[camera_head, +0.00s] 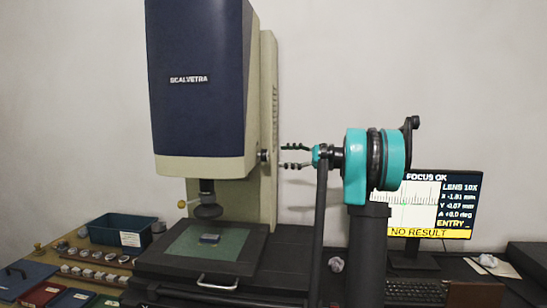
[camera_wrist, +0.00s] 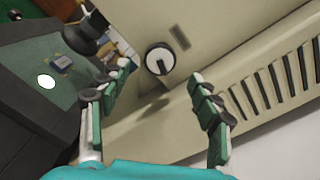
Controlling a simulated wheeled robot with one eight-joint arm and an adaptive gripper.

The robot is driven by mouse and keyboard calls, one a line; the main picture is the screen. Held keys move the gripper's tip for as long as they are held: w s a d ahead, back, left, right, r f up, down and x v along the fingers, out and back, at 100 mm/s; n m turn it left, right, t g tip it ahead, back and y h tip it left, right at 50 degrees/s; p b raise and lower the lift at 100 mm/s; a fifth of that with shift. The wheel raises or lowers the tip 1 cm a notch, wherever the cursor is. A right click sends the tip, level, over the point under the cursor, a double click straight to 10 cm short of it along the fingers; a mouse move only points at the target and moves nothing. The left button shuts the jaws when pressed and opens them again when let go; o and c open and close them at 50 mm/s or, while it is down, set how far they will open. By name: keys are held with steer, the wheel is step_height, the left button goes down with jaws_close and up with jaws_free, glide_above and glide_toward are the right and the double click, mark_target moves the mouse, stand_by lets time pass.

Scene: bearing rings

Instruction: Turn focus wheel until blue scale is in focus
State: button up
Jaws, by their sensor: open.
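The focus wheel (camera_head: 265,155) is a small knob on the right side of the measuring machine. In the wrist view the focus wheel (camera_wrist: 159,59) is a round white-faced knob with a dark pointer mark. My gripper (camera_head: 282,156) is beside it on the right, with its fingers pointing at it. In the wrist view my gripper (camera_wrist: 161,73) is open, its green-padded fingers on either side of the wheel, apart from it. The monitor (camera_head: 425,205) reads FOCUS OK and NO RESULT, with a scale of dark, sharp-looking ticks; I cannot make out blue in it.
A small blue-grey block (camera_head: 209,238) lies on the green stage plate (camera_head: 235,242) below the lens (camera_head: 208,208). A teal bin (camera_head: 121,230) and several small parts stand at the left. A keyboard (camera_head: 412,290) lies at the right. Vent slots (camera_wrist: 280,80) mark the machine's side.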

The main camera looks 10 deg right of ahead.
steer(key=shift+v, duration=2.15)
